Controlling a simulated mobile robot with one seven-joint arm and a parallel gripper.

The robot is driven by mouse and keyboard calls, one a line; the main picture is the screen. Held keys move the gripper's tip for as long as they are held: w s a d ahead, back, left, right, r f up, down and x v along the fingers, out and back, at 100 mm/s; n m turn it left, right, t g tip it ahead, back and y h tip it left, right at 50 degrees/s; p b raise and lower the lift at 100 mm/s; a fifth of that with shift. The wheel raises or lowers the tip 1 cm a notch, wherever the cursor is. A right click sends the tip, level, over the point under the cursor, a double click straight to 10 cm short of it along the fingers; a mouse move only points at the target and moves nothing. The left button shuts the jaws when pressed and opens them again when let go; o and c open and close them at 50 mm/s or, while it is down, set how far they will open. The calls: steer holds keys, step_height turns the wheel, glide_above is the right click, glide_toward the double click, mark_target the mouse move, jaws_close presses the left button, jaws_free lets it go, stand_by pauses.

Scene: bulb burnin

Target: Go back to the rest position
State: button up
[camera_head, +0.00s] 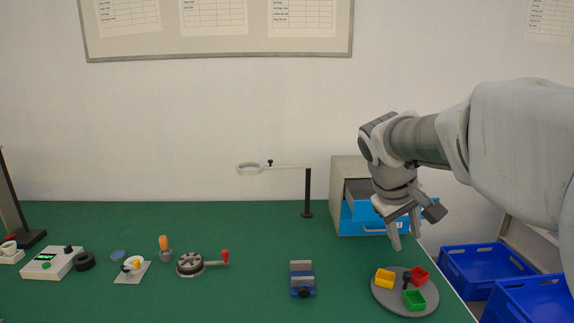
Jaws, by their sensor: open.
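My gripper (405,240) is in the right part of the view, pointing down with its two fingers apart and nothing between them. It hangs above the far part of a grey round tray (385,303) and in front of a blue drawer (355,221). My arm comes in from the right edge. Whether the gripper touches the drawer front cannot be told.
The tray holds yellow (384,279), red (420,275) and green (413,300) bins. A blue vise (302,280), a magnifier stand (307,190), a crank device (190,264) and a white control box (50,263) stand on the green table (240,225). Blue crates (485,268) sit beyond its right edge.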

steer(key=s+a+m+t+y+p, duration=0.1)
steer(key=s+a, duration=0.3)
steer(key=s, duration=0.6)
steer(key=s+a+f+m+t+y, duration=0.1)
steer(key=s+a+m+y, duration=0.1)
steer(key=s, duration=0.8)
steer(key=shift+s+a+f+y+p, duration=0.35)
steer(key=shift+a+y, duration=0.45)
steer(key=shift+a, duration=0.35)
